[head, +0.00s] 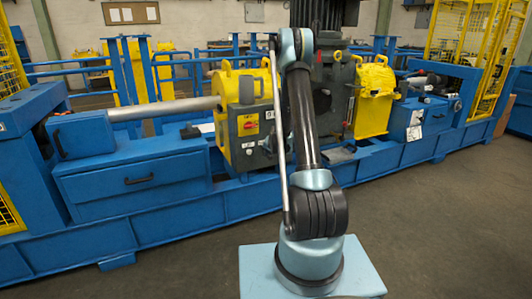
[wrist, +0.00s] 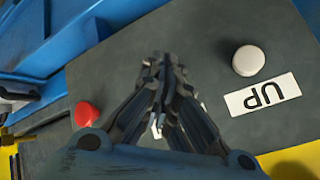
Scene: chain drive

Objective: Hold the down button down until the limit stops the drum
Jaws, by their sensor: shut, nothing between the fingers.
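In the wrist view my gripper (wrist: 163,62) is shut and empty, its fingertips together over the grey panel (wrist: 110,70). A round white button (wrist: 248,60) is right of the fingertips, beside a white label reading UP (wrist: 263,94), upside down in this view. A red button (wrist: 86,114) is to the left. A small white patch (wrist: 157,128) shows between the finger links. I cannot tell what it is. No button marked down is readable; the fingers cover the middle of the panel. Whether the fingertips touch anything is unclear. I cannot identify the drum for sure.
In the head view a grey box with labels (head: 252,122) sits against a yellow housing (head: 232,92) on the long blue machine frame (head: 150,224). My arm stands in front of it. Another yellow housing (head: 374,95) is to the right. Open floor (head: 450,215) lies front right.

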